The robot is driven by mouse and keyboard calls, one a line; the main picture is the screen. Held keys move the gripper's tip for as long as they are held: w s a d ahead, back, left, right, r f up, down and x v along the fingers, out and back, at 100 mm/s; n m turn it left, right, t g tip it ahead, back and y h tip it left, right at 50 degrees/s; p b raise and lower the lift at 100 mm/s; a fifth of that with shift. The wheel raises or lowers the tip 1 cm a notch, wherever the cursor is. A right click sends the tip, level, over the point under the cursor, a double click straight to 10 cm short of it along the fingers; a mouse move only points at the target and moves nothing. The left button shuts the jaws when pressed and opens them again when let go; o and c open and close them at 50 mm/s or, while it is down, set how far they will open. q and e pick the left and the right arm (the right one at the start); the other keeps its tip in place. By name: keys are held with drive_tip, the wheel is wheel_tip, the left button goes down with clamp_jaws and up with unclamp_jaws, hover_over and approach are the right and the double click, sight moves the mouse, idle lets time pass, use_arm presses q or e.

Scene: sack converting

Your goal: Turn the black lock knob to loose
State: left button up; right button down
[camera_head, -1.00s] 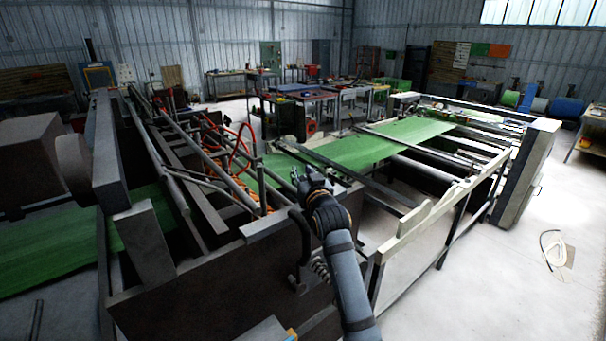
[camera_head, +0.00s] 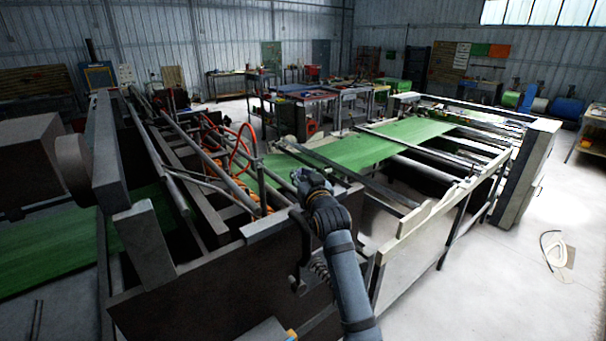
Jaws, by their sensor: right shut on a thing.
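My right gripper (camera_head: 299,176) is at the end of my dark arm, which comes up from the bottom middle. It is over the near corner of the machine frame (camera_head: 235,265), beside the green web. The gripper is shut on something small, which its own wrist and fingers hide. The black lock knob cannot be made out apart from the gripper; it may be what the fingers hold, but I cannot tell its setting. My left gripper is not in view.
The green sack web (camera_head: 390,142) runs across the machine to the right. Orange hoses (camera_head: 240,145) and metal bars stand left of my gripper. A pale rail (camera_head: 430,215) lies to its right.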

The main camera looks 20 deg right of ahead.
drive_tip(key=shift+f, duration=0.35)
idle(0.6)
drive_tip(key=c, duration=1.3)
unclamp_jaws()
drive_tip(key=shift+o, duration=0.9)
drive_tip(key=shift+r, duration=0.25)
drive_tip(key=s, duration=1.2)
drive_tip(key=shift+a, duration=0.3)
drive_tip(key=shift+o, duration=0.2)
